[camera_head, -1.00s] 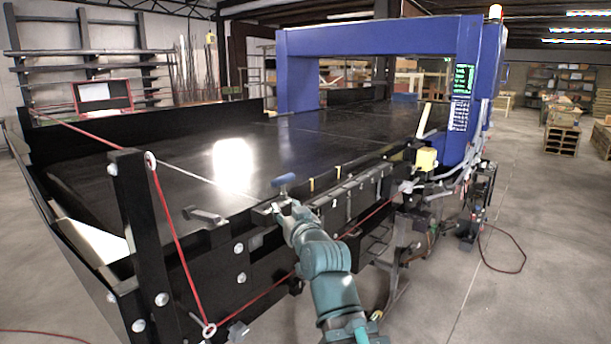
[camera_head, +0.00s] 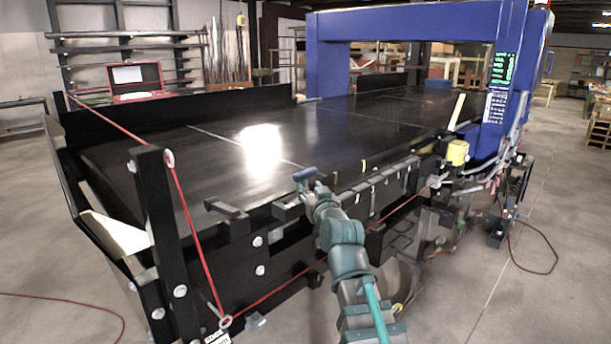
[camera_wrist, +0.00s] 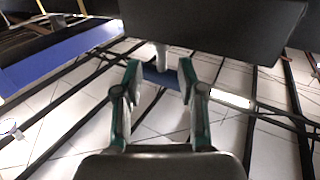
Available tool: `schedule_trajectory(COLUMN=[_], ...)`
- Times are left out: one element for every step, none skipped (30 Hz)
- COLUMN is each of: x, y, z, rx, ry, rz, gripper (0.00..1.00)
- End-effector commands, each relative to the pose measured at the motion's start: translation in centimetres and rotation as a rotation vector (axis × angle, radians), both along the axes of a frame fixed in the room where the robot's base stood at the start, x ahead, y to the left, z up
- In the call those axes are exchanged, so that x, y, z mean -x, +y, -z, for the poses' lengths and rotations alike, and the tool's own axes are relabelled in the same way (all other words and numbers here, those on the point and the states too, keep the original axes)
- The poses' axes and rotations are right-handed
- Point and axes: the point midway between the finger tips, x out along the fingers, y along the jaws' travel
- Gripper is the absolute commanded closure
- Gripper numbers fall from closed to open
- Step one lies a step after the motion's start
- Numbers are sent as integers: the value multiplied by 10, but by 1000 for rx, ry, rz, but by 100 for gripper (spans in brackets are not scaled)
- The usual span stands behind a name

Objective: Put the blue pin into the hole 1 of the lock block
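The blue pin (camera_head: 304,174) has a short blue crossbar and stands by the conveyor's near edge. In the wrist view its blue part (camera_wrist: 160,77) lies between my fingers, with a pale grey shaft beside it. My gripper (camera_head: 312,189) is at the pin; in the wrist view its two green-padded fingers (camera_wrist: 160,80) are spread on either side of it. Whether the pads touch the pin is unclear. A dark block (camera_head: 225,208) on the near edge, left of the gripper, may be the lock block; its holes cannot be made out.
The black conveyor bed (camera_head: 330,125) is largely bare. A blue detector arch (camera_head: 400,20) spans it at the back right. A black post (camera_head: 155,225) with a red cord stands at the front left.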

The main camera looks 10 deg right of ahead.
Motion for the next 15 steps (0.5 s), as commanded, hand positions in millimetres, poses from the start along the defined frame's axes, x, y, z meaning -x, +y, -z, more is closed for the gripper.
schedule_trajectory(x=[-7,-11,-16,-21,-25,-31,-35,-39,-42,-44,-46,-46,-46,-46,-46], y=[1,1,2,3,4,4,5,5,5,5,5,5,5,5,5], z=[-3,-4,-5,-5,-5,-5,-5,-4,-4,-3,-3,-2,-2,-2,-1], rx=[0,0,0,0,0,0,0,1,1,0,0,0,0,0,0], ry=[1,1,2,3,3,2,2,2,2,2,1,1,0,0,0], rz=[0,-1,-1,-1,-1,-1,-1,-1,-1,-1,-1,-1,-1,-1,-1], gripper=[60,60,60,60,60,60,60,60,60,60,60,60,60,60,60])
